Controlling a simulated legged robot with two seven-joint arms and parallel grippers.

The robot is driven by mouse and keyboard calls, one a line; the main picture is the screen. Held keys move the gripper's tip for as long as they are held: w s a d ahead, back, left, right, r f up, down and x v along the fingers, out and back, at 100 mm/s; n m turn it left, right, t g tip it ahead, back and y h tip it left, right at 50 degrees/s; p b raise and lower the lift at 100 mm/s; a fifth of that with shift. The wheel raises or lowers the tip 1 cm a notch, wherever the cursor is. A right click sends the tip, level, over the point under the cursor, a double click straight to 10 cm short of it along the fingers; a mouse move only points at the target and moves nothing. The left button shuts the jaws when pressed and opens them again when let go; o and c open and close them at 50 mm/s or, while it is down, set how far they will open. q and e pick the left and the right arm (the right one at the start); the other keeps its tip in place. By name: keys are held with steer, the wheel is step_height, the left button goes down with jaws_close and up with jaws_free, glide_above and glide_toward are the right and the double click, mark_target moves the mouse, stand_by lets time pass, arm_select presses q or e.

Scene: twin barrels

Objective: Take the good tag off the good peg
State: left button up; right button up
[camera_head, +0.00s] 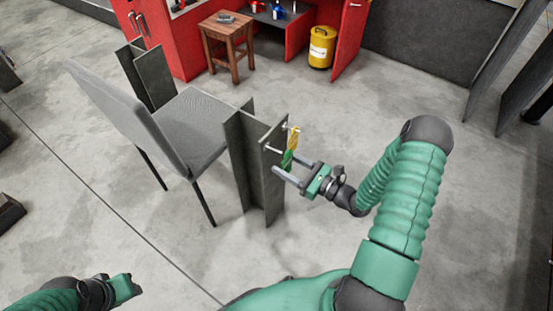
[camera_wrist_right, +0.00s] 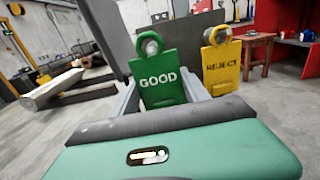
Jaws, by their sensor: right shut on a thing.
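The green good tag (camera_head: 287,160) is at the right face of the grey upright post (camera_head: 272,186). In the right wrist view the tag (camera_wrist_right: 160,88) reads GOOD and hangs upright, its top ring at the light round end of the good peg (camera_wrist_right: 151,45). I cannot tell how far the peg passes through the ring. My right gripper (camera_head: 285,166) is shut on the good tag, one finger at each side. My left gripper (camera_head: 128,287) is low at the left, far from the post; its jaw opening is unclear.
A yellow REJECT tag (camera_wrist_right: 221,62) hangs close beside the good tag, to its right in the wrist view. A grey chair (camera_head: 195,125) stands left of the post. A wooden stool (camera_head: 228,35), red cabinets and a yellow canister (camera_head: 320,48) are behind. Floor right of the post is open.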

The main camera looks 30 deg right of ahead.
steer(key=p+v, duration=0.1)
steer(key=v, duration=0.5)
steer(key=shift+w, duration=0.1)
steer(key=shift+s+d, duration=0.15)
steer(key=shift+s, duration=0.35)
